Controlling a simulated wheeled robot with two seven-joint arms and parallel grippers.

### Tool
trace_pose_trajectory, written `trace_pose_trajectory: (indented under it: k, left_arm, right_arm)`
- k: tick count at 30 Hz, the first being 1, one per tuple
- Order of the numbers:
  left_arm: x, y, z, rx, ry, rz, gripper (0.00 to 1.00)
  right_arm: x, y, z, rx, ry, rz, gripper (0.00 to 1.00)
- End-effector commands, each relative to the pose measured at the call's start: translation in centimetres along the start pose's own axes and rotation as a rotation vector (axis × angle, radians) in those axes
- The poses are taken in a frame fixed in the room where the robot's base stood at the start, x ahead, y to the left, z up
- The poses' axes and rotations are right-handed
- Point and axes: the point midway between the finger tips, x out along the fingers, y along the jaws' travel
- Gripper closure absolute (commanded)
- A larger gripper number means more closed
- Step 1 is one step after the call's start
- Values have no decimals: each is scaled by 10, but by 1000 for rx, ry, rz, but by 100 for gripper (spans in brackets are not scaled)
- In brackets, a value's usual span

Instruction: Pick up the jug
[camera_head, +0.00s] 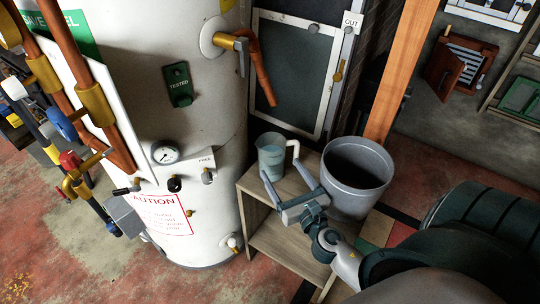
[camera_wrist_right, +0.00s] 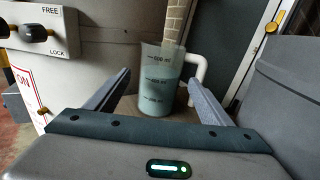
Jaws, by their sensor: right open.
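The jug (camera_head: 271,158) is a translucent, greenish measuring jug with a white handle. It stands upright on the small wooden table (camera_head: 262,195) beside the tank. In the right wrist view the jug (camera_wrist_right: 160,85) shows dark volume marks and its white handle on the right. My right gripper (camera_head: 286,180) is open, with its fingers pointing toward the jug. In the right wrist view the gripper (camera_wrist_right: 158,90) has one finger to each side of the jug, which appears between and beyond the fingertips. I cannot tell whether a finger touches it. My left gripper is not in view.
A grey bucket (camera_head: 354,175) stands on the table just right of the jug and my right gripper. A large white tank (camera_head: 200,130) with a gauge and pipes is close on the left. A framed dark board (camera_head: 292,75) stands behind. Open red floor lies at lower left.

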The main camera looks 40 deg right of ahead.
Motion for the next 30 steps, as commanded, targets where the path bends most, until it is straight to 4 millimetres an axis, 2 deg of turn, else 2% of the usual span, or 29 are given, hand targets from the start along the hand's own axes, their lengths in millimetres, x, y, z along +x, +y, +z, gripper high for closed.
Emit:
trace_pose_trajectory:
  k: [6, 12, 18, 22, 26, 30]
  left_arm:
    - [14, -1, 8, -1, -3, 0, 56]
    - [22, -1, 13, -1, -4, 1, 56]
    - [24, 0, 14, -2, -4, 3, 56]
    - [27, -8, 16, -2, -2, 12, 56]
    - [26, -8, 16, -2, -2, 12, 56]
    - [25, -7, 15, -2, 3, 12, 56]
  right_arm:
    - [39, 0, 2, -1, -2, 0, 25]
    - [64, 0, 1, -2, -1, 0, 25]
    - [71, 0, 0, -1, 0, 0, 25]
    - [71, 0, 0, -1, 0, 0, 25]
    - [71, 0, 0, -1, 0, 0, 25]
    - [79, -1, 2, 0, -1, 0, 25]
